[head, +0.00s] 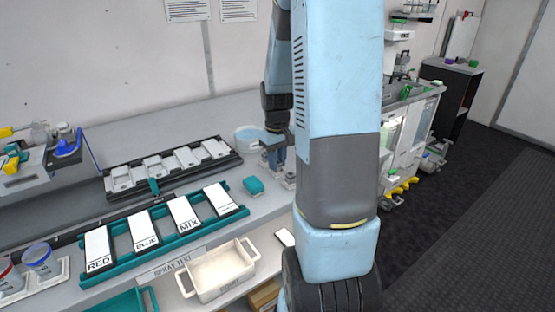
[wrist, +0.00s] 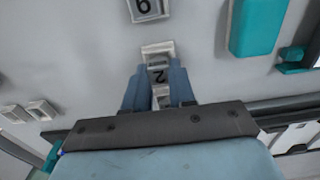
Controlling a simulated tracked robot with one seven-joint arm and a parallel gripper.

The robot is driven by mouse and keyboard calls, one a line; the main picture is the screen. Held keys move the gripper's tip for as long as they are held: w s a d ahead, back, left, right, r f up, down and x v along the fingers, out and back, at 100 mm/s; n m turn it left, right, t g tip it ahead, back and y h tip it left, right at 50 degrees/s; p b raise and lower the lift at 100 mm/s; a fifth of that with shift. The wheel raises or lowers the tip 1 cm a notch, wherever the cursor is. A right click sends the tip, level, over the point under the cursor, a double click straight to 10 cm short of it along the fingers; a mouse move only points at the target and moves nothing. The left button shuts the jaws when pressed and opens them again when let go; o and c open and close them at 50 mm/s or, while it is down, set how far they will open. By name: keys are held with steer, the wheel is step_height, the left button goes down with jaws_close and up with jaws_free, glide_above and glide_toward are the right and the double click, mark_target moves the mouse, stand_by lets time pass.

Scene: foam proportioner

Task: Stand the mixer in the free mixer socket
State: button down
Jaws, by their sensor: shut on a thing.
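My gripper (head: 277,160) points down over the bench beside my arm column in the head view. In the wrist view my gripper (wrist: 159,90) has its blue fingers closed around a small pale metal piece (wrist: 159,96), which I take to be the mixer. A label with a "2" shows between the fingers, but I cannot tell whether it is on the held piece or on a block beyond it. A separate block marked "6" or "9" (wrist: 149,8) lies past the fingertips. My arm partly hides this area in the head view, and I cannot make out the free mixer socket.
A teal rack (head: 185,238) holds cards marked RED, BLUE and MIX. A dark rack (head: 190,172) holds pale pieces behind it. A cream tray (head: 219,270) stands at the front.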

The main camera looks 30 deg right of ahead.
steer(key=shift+c, duration=2.3)
jaws_free()
steer(key=shift+r, duration=0.1)
steer(key=shift+r, duration=3.9)
